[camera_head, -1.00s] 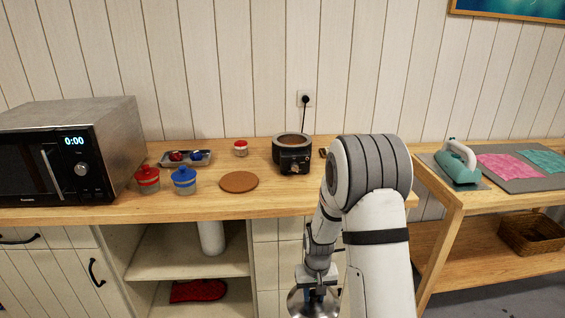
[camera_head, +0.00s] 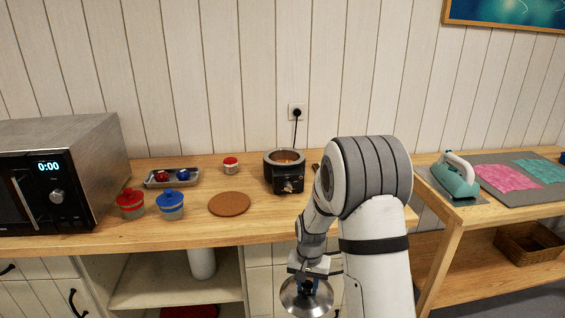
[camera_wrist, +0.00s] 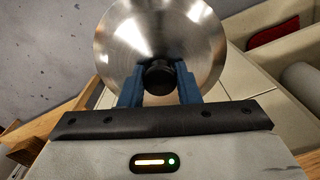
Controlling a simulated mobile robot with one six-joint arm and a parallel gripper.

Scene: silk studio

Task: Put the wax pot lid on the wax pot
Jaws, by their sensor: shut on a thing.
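The wax pot (camera_head: 284,172) is a dark round pot with a control box on its front. It stands open on the wooden counter near the wall, with orange-brown wax inside. The wax pot lid (camera_head: 303,299) is a shiny metal disc with a black knob, and it also fills the top of the wrist view (camera_wrist: 130,35). My gripper (camera_wrist: 160,88) is shut on the black knob, a blue finger on each side. In the head view my gripper (camera_head: 312,281) holds the lid in front of the counter, below its top and apart from the pot.
A cork mat (camera_head: 229,204), a red-lidded jar (camera_head: 130,204), a blue-lidded jar (camera_head: 171,206), a tray (camera_head: 157,183) and a small red-topped jar (camera_head: 231,165) stand left of the pot. A microwave (camera_head: 60,170) is far left. An iron (camera_head: 455,178) sits on the right table.

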